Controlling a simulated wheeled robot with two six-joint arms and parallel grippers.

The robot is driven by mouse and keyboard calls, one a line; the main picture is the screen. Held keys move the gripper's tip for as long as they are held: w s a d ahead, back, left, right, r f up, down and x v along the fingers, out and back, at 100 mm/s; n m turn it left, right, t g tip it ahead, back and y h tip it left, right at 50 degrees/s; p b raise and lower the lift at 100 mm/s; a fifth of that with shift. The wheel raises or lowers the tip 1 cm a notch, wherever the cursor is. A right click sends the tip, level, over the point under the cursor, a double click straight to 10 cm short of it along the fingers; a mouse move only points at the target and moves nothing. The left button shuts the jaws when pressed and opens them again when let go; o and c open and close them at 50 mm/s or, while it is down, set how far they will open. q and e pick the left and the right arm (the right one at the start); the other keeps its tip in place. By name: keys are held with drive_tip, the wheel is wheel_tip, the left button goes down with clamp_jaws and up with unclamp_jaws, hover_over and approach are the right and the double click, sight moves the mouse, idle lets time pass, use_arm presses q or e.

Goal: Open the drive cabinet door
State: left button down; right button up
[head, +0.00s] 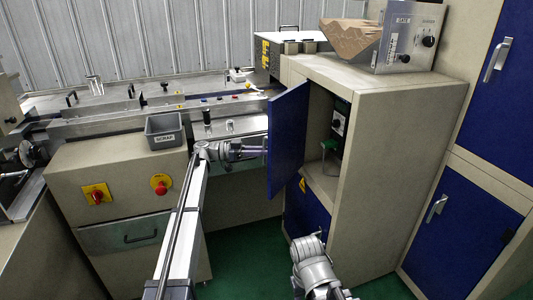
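A blue door (287,145) stands ajar on the upper part of the beige cabinet (385,145) in the middle. It swings out toward the left and leaves an opening into the cabinet. Inside show a dark panel with a dial (339,122) and a green-topped item (329,146). My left gripper (262,149) is at the door's outer face, on its left side. Its fingertips are too small and dark to tell open from shut, and the door's handle cannot be made out. My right arm shows low in the middle, in front of the cabinet; its fingers cannot be made out.
A lower blue door (306,217) with a yellow warning sign is below. Blue doors with handles (496,59) stand at the right. A grey control box (410,38) sits on the cabinet. A grey bin (165,131) is on the machine at left. Green floor (240,255) is clear.

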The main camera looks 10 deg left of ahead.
use_arm(q)
drive_tip(key=shift+w, duration=0.1)
drive_tip(key=c, duration=0.8)
unclamp_jaws()
drive_tip(key=shift+c, duration=0.2)
drive_tip(key=shift+r, duration=0.15)
